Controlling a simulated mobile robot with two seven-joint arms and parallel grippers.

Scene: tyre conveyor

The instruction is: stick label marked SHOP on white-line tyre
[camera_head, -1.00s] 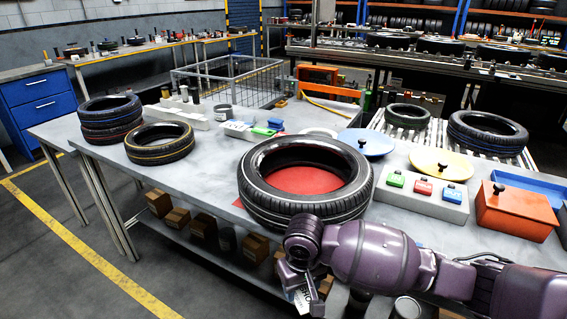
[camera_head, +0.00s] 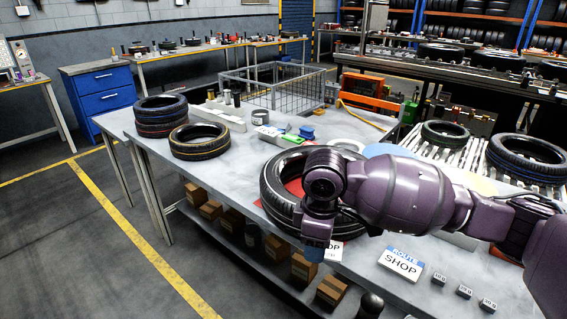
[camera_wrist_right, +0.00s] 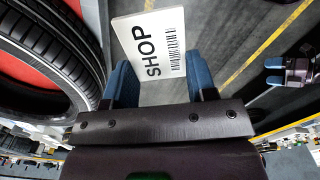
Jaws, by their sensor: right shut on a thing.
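The white-line tyre (camera_head: 272,186) lies flat on the workbench on a red surface, partly hidden behind my right arm. Its tread also fills the left of the right wrist view (camera_wrist_right: 50,50). My right gripper (camera_head: 317,252) points down at the bench's front edge, just in front of the tyre. It is shut on a white label marked SHOP with a barcode (camera_wrist_right: 150,45), also partly seen in the head view (camera_head: 334,252). The label is beside the tyre, apparently apart from it. My left gripper (camera_wrist_right: 275,71) shows small at the right of the wrist view, its blue fingers apart.
A ROUTE SHOP sign (camera_head: 401,262) stands at the bench front, beside several small numbered blocks (camera_head: 464,292). A yellow-line tyre (camera_head: 199,141) and a tyre stack (camera_head: 161,114) are at the left. The bench (camera_head: 225,175) is clear between them and the white-line tyre.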

